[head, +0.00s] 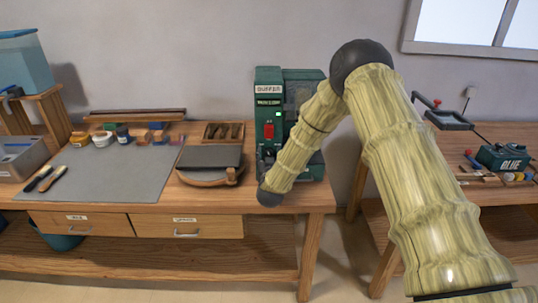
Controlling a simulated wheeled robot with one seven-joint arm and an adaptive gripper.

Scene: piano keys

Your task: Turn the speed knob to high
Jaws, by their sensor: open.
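The green machine labelled BUFFER (268,90) stands at the right end of the wooden workbench. Its front has a red switch (268,131) and a small lit green lamp (278,114). My arm reaches down in front of it, and its dark wrist is low at the machine's front. My gripper (267,160) is open, small and dark, close to the panel below the red switch. The speed knob cannot be made out; the gripper and wrist cover that part of the panel. I cannot tell whether the fingers touch anything.
A turntable-like stand with a dark slab (211,158) sits just left of the machine. A grey mat (105,172) with jars and brushes lies further left. A second bench with a green GLUE box (503,157) stands right, beyond a gap.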

